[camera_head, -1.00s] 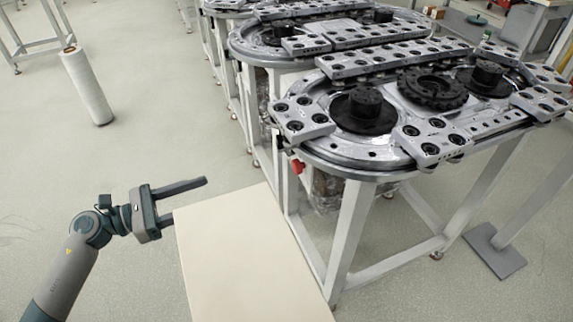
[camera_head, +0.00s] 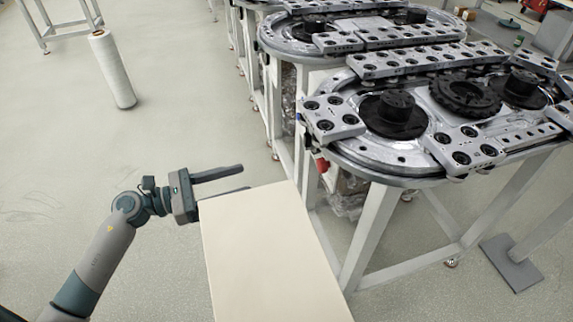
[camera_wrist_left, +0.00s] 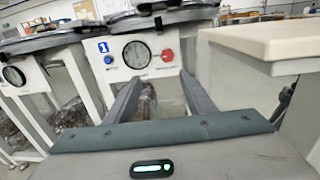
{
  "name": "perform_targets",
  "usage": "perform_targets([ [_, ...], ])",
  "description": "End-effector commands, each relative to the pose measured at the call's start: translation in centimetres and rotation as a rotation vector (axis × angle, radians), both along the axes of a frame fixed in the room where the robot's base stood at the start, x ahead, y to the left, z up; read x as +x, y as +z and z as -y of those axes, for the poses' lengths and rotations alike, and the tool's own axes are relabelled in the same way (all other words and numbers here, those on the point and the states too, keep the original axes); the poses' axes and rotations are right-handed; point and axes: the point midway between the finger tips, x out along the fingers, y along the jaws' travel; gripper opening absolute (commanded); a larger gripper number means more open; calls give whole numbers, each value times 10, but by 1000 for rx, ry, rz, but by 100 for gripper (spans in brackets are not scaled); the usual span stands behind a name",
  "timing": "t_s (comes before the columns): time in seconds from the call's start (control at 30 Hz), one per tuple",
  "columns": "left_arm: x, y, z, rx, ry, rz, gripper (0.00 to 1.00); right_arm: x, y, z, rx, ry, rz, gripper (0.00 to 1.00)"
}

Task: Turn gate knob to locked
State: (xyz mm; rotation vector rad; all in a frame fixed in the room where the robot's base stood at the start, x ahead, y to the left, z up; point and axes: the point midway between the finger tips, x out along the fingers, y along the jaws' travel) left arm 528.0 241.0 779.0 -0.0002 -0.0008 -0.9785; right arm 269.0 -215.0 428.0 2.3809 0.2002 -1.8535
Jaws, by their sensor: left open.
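A red knob (camera_head: 322,164) sits under the rim of the nearest ring track, on its left end. The left wrist view shows a white panel below the rim with a blue button (camera_wrist_left: 109,59), a round dial (camera_wrist_left: 136,54) and the red knob (camera_wrist_left: 167,55). I cannot tell which of these is the gate knob, or its setting. My left gripper (camera_head: 244,179) is open and empty, left of the track and apart from the panel. In the left wrist view its fingers (camera_wrist_left: 160,77) point toward the panel, below the dial and red knob. My right gripper is not in view.
A beige board (camera_head: 262,250) lies right beside the left gripper, between my arm and the track (camera_head: 372,163). White frame legs (camera_head: 370,235) stand under the track. The floor left of the gripper is clear.

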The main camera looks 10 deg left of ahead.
Motion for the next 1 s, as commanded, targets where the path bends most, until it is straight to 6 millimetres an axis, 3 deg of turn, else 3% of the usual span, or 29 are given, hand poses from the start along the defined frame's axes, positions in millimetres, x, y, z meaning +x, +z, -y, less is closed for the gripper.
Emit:
perform_targets([
  [0.6, 61, 3, 90, -3, 0, 1, 49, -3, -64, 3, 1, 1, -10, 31],
  [1.0, 74, 1, 110, 1, 0, 1, 49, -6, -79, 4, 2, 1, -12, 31],
])
